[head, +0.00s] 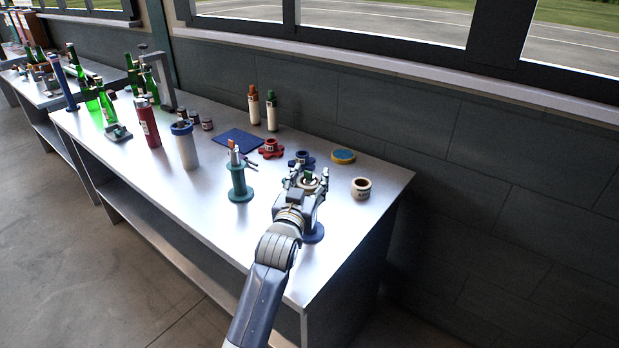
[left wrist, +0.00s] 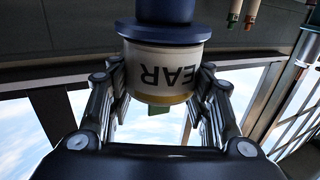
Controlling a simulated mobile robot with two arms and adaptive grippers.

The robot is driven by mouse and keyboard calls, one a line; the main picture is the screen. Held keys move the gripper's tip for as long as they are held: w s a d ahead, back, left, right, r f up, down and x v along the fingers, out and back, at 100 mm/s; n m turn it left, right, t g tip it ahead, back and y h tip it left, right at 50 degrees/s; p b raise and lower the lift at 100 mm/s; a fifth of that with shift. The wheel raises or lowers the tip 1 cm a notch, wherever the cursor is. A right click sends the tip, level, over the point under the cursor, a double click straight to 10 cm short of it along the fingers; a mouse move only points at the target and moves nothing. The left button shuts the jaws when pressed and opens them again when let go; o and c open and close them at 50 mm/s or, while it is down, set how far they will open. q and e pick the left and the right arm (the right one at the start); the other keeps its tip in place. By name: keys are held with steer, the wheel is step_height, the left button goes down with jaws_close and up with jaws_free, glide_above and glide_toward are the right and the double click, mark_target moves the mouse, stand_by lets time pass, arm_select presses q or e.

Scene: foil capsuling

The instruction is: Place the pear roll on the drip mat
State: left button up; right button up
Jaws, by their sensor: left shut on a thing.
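The pear roll is cream with dark letters, of which "EAR" shows upside down in the left wrist view (left wrist: 168,72). My left gripper (head: 308,181) is shut on it, with a finger on either side, near the table's right end. In the head view the fingers hide most of the roll. A dark blue round part (left wrist: 163,30) adjoins the roll in the left wrist view. A blue round base (head: 314,233) shows below the gripper. The drip mat appears to be the flat dark blue mat (head: 238,141) near the back, with its surface clear. My right gripper is out of view.
A teal spool stand (head: 239,183) stands left of my gripper. A red holder (head: 270,149), a blue holder (head: 301,159), a yellow-and-blue roll (head: 343,156) and another cream roll (head: 361,188) are nearby. Two capped bottles (head: 271,111) stand behind. The front table area (head: 200,205) is bare.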

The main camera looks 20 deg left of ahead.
arm_select(q)
steer(key=shift+f, duration=0.15)
steer(key=o, duration=1.1)
steer(key=shift+c, duration=0.2)
